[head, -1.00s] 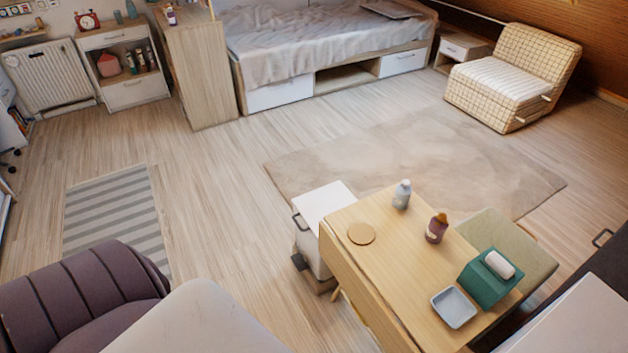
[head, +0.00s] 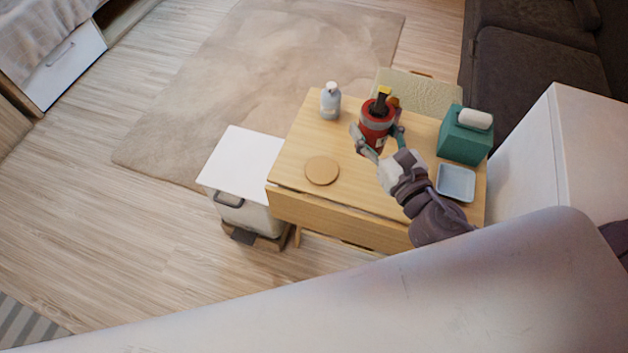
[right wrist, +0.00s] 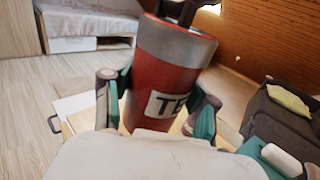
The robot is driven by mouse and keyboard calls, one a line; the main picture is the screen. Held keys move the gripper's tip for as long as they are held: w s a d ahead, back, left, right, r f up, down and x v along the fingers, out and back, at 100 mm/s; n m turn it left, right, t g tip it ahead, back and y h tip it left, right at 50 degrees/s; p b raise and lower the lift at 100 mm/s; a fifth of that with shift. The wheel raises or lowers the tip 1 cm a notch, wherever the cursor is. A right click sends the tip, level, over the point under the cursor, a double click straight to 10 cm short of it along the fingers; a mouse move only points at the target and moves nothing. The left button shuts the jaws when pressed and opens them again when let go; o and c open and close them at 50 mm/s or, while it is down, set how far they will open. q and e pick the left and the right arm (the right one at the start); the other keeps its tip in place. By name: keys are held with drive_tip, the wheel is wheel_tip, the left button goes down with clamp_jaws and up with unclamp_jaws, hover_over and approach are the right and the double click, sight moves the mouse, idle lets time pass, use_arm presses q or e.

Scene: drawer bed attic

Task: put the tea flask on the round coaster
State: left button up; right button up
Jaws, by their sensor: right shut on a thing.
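The tea flask (head: 375,122) is red with a grey band, a black and yellow top and a label partly reading "TE". My right gripper (head: 378,139) is shut around it, with a finger on each side. The flask also fills the middle of the right wrist view (right wrist: 165,75), close to upright, between the fingers (right wrist: 158,103). It appears over the wooden table; its base is hidden. The round coaster (head: 322,170) lies flat and bare on the table, left of and nearer than the flask. My left gripper is not in view.
On the table (head: 300,140) stand a pale bottle (head: 330,101) at the back, a green tissue box (head: 465,139) and a blue-grey tray (head: 455,182) at right. A white-topped bin (head: 245,160) stands left of the table. The tabletop around the coaster is clear.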

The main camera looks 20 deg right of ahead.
drive_tip(key=w+d+f+b, duration=0.4)
drive_tip(key=w+f+b, duration=0.1)
drive_tip(key=f+b, duration=0.3)
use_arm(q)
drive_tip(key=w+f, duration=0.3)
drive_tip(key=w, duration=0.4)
use_arm(e)
drive_tip(key=b, duration=0.3)
hover_over(322, 170)
drive_tip(key=shift+n+y, duration=0.4)
wheel_tip(322, 170, down, 7)
drive_tip(key=shift+r, duration=0.15)
drive_tip(key=shift+w, duration=0.1)
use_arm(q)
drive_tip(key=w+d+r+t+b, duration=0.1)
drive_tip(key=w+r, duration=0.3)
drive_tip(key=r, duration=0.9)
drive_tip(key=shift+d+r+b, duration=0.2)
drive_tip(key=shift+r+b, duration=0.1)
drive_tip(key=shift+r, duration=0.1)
use_arm(e)
wheel_tip(322, 170, down, 4)
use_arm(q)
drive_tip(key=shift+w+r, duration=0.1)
use_arm(e)
drive_tip(key=o, duration=1.3)
drive_tip(key=shift+c, duration=0.2)
